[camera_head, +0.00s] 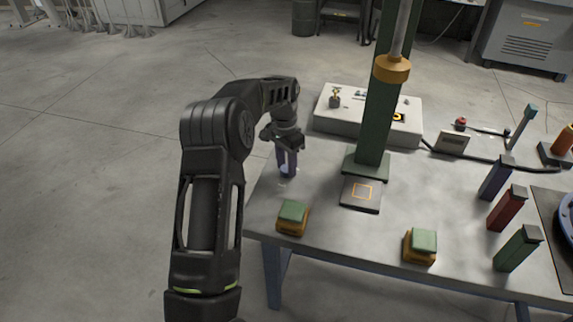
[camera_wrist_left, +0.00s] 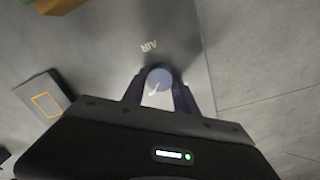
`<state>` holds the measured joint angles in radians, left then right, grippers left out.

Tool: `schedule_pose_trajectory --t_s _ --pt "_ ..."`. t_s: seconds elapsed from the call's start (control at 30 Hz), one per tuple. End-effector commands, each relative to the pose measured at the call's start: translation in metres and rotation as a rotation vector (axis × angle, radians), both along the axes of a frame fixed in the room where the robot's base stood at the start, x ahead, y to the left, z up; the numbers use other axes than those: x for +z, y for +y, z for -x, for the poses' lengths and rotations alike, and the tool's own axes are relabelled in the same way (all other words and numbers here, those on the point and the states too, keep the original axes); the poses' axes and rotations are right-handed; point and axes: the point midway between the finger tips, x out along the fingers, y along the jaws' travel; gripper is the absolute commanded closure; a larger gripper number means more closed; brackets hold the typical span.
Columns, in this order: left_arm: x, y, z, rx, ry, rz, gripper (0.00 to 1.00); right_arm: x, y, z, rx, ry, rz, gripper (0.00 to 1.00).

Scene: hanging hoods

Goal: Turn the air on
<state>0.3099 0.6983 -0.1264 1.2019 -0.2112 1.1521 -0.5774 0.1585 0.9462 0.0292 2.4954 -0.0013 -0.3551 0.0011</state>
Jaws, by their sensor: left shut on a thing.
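The air knob (camera_wrist_left: 159,76) is a round, blue-grey knob on the table top, with a white mark on its face. The white word AIR (camera_wrist_left: 149,46) is printed on the table beside it. My left gripper (camera_wrist_left: 158,88) points down with its fingers on both sides of the knob and is shut on it. In the head view, my left gripper (camera_head: 287,164) is at the table's left edge, and the knob (camera_head: 287,171) shows partly between the fingers. My right gripper is not in view.
A green post (camera_head: 376,125) stands on the table (camera_head: 330,225), with a dark pad (camera_head: 361,194) in front. Two orange blocks with green tops (camera_head: 292,217) (camera_head: 421,245) sit near the front edge. Blue, red and green upright blocks (camera_head: 506,208) stand at right. A white box (camera_head: 345,118) is behind.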

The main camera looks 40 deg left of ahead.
Motion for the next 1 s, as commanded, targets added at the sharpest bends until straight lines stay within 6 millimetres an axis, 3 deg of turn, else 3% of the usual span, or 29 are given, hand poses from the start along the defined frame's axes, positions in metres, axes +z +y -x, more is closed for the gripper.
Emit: schedule_pose_trajectory --t_s 0.43,0.47,0.73,1.0 --pt "0.0010 0.0002 -0.0008 -0.015 -0.003 -0.001 1.00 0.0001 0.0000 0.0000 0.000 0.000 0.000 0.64" --pt "0.0010 0.0002 -0.0008 -0.015 -0.003 -0.001 0.64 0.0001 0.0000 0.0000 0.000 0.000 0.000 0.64" --pt "0.0005 0.0001 -0.0003 -0.014 -0.001 -0.001 0.43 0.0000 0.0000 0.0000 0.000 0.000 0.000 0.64" --pt "0.0013 0.0001 -0.0003 -0.014 -0.001 -0.001 0.43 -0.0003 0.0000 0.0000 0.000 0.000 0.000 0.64"
